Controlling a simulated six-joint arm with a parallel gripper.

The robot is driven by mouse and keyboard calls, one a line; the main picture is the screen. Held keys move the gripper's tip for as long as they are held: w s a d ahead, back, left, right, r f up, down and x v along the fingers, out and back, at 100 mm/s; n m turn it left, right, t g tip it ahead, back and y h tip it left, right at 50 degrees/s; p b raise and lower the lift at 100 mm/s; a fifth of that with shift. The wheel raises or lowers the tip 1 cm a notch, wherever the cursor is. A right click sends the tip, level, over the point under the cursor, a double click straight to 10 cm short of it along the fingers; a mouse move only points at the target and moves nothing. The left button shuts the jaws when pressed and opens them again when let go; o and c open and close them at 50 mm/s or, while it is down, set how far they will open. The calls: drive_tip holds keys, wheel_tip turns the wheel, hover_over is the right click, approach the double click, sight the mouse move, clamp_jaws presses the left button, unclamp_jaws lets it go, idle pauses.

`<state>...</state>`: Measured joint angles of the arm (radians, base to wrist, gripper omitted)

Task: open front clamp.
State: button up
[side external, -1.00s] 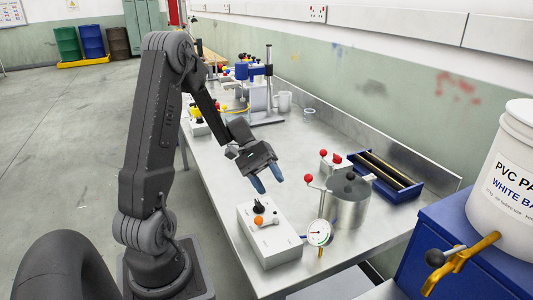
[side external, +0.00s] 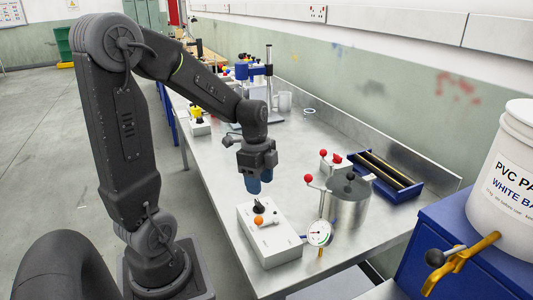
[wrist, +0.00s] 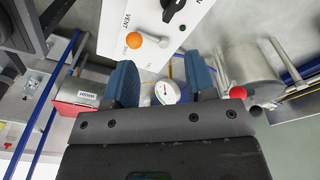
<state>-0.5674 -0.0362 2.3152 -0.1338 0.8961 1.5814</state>
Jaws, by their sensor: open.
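A grey metal pot (side external: 347,208) stands on the bench, with levers ending in red balls (side external: 309,179) around its lid. I cannot tell for certain which lever is the front clamp. My gripper (side external: 259,187) points down with its blue fingers, to the left of the pot and above the back of the white control box (side external: 270,238). In the wrist view my fingers (wrist: 162,80) are apart with nothing held. There the pot (wrist: 248,65) and one red ball (wrist: 238,92) lie right of the fingers.
The white box has an orange ball (side external: 258,221) and a black knob; "VENT" is readable in the wrist view. A dial gauge (side external: 319,234) stands in front of the pot. A blue tray (side external: 385,177) lies behind it. A white bucket (side external: 507,180) stands at the right.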

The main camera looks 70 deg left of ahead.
wheel_tip(320, 180, up, 8)
drive_tip(key=w+m+t+y, duration=0.1)
drive_tip(key=m+t+y, duration=0.4)
drive_tip(key=m, duration=1.3)
drive_tip(key=shift+w+d+f+m+t+y, duration=0.15)
drive_tip(key=shift+w+d+m+t+y, duration=0.15)
drive_tip(key=shift+d+t+y, duration=0.15)
